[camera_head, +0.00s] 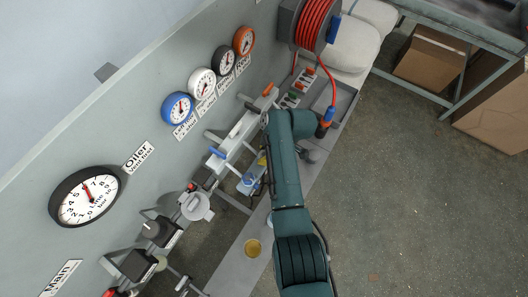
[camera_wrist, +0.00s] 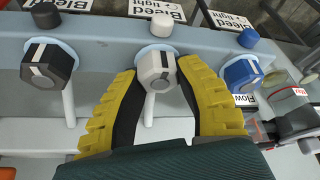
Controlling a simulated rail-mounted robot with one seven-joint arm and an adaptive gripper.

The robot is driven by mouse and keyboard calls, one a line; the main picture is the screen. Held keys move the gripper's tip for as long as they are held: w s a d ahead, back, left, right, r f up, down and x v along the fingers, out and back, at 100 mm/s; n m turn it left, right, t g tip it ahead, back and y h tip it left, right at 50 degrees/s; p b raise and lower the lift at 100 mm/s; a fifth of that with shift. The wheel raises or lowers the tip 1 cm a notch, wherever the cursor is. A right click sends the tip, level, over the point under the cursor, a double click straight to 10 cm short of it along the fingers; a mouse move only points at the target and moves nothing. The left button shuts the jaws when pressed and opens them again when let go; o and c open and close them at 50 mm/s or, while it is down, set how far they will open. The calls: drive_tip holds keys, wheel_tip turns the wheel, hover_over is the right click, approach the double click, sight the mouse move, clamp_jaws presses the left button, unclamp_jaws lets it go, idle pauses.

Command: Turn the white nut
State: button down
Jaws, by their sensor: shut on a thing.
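The white nut (camera_wrist: 155,71) is a faceted knob with a dark stripe on its face, in the middle of the wrist view. It sits on a pale blue round base on a grey panel. My gripper (camera_wrist: 157,84) has its yellow and black fingers on both sides of the white nut and is shut on it. A white rod points down from the nut between the fingers. In the head view my teal arm reaches over the bench, and the white nut and fingertips cannot be made out there.
A black nut (camera_wrist: 47,63) sits close on the left and a blue nut (camera_wrist: 241,75) close on the right, beside a clear jar (camera_wrist: 285,101). Several gauges, including a blue one (camera_head: 178,108), hang on the wall. A red hose reel (camera_head: 313,22) stands at the bench's far end.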

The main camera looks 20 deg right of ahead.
drive_tip(key=m+h+p, duration=0.1)
drive_tip(key=m+p, duration=0.1)
drive_tip(key=m, duration=0.1)
drive_tip(key=m+t+p, duration=0.1)
drive_tip(key=m+p, duration=0.1)
drive_tip(key=shift+s+a+m+h, duration=0.1)
drive_tip(key=shift+m+h, duration=0.3)
drive_tip(key=m+h+p, duration=0.1)
drive_tip(key=m, duration=0.2)
drive_tip(key=m+t+h+p, duration=0.1)
drive_tip(key=m, duration=0.1)
drive_tip(key=shift+f+m+p, duration=0.2)
drive_tip(key=shift+m+p, duration=0.1)
drive_tip(key=shift+m, duration=0.1)
drive_tip(key=c, duration=0.7)
unclamp_jaws()
drive_tip(key=shift+o, duration=0.2)
drive_tip(key=shift+r, duration=0.1)
